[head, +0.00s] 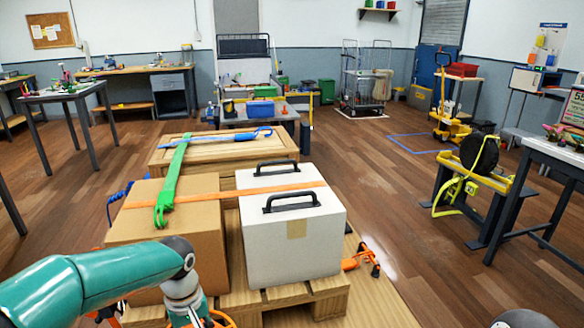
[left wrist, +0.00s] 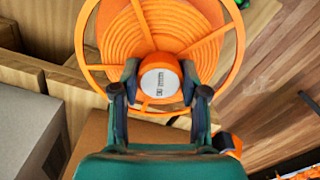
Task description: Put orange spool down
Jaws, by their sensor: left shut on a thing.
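The orange spool (left wrist: 170,35) fills the upper middle of the left wrist view, with wound orange line, a spoked rim and a hub with a white labelled cap. My left gripper (left wrist: 160,82) is shut on the hub, one finger on each side of it. In the head view only a bit of orange rim (head: 222,318) shows at the bottom edge, beside my left wrist; the rest is hidden or out of frame. The surface under the spool is mostly hidden by it, so I cannot tell its height. My right gripper is not in view.
A white box (head: 290,240) with black handles and a cardboard box (head: 195,225) stand on a wooden pallet (head: 330,290). A green strap (head: 172,170) and an orange strap (head: 225,192) lie across them. A wooden crate (head: 225,153) stands behind. Open floor (head: 400,220) lies right.

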